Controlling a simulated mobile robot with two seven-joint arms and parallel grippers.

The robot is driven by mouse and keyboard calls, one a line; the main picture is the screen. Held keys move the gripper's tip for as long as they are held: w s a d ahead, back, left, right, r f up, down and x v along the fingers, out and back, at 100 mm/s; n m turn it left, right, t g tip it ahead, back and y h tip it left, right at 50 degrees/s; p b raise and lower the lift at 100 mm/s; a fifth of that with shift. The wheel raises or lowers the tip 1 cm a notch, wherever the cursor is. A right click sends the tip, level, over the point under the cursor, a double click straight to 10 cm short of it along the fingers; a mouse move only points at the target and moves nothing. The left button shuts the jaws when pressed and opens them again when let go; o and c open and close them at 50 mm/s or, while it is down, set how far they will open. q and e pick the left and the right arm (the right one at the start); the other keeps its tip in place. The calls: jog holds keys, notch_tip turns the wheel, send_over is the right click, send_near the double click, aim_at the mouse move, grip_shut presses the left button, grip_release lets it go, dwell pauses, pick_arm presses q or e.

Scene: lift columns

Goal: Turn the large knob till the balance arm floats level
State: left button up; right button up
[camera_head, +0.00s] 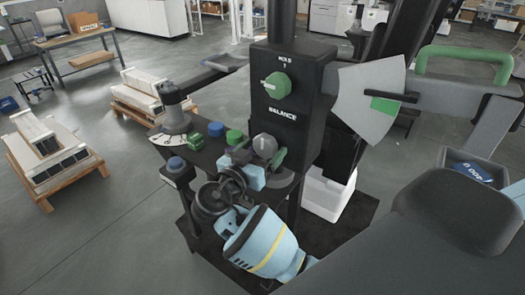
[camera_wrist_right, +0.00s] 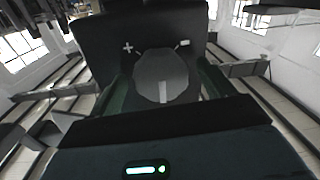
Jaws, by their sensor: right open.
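The large grey knob (camera_head: 265,145) sits low on the front of the black column; it also shows in the right wrist view (camera_wrist_right: 162,70) with a white mark on its face, between plus and minus signs. My right gripper (camera_head: 262,157) is around it: in the wrist view its dark green fingers (camera_wrist_right: 165,82) stand open on both sides of the knob. I cannot tell whether they touch it. The grey balance arm (camera_head: 455,98) extends right from the column and appears to slope slightly down. Its black pointer (camera_head: 393,96) lies at the upper edge of the green band on the fan-shaped plate (camera_head: 362,85). My left gripper is not visible.
A green knob (camera_head: 277,85) with HOLD and BALANCE labels is above. Green and blue buttons (camera_head: 215,129) and a white dial (camera_head: 175,136) sit on the panel at left. A green handle (camera_head: 465,55) tops the balance arm. A white bin (camera_head: 328,193) stands behind the column.

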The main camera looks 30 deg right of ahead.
jog(key=c, duration=1)
jog(key=shift+n, duration=0.3)
jog(key=n, duration=0.4)
jog(key=n+g, duration=0.1)
jog(key=n, duration=0.4)
jog(key=shift+r, duration=0.1)
jog(key=o, duration=1)
